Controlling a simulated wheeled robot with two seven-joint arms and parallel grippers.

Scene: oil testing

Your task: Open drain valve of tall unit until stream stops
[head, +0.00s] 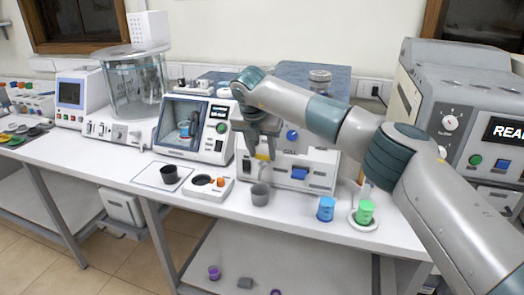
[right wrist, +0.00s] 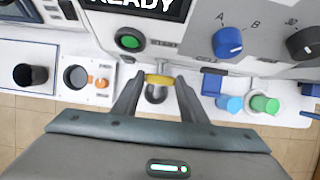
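The tall unit (head: 318,160) stands at the middle of the bench, partly hidden by my right arm in the head view. In the right wrist view its front (right wrist: 190,48) shows a READY display, a green button and a blue knob. Its yellow drain valve handle (right wrist: 158,80) lies crosswise between my right fingertips (right wrist: 159,82). My right gripper (head: 262,142) is open, one finger on each side of the handle, with small gaps seeming to show. A grey cup (head: 260,194) stands on the bench below the valve. No stream can be made out. My left gripper is not in view.
A black cup (head: 169,174) on a mat and a white holder (head: 209,187) stand to the left. A blue jar (head: 326,208) and a green jar (head: 365,212) stand to the right. A large grey machine (head: 455,100) bounds the right side.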

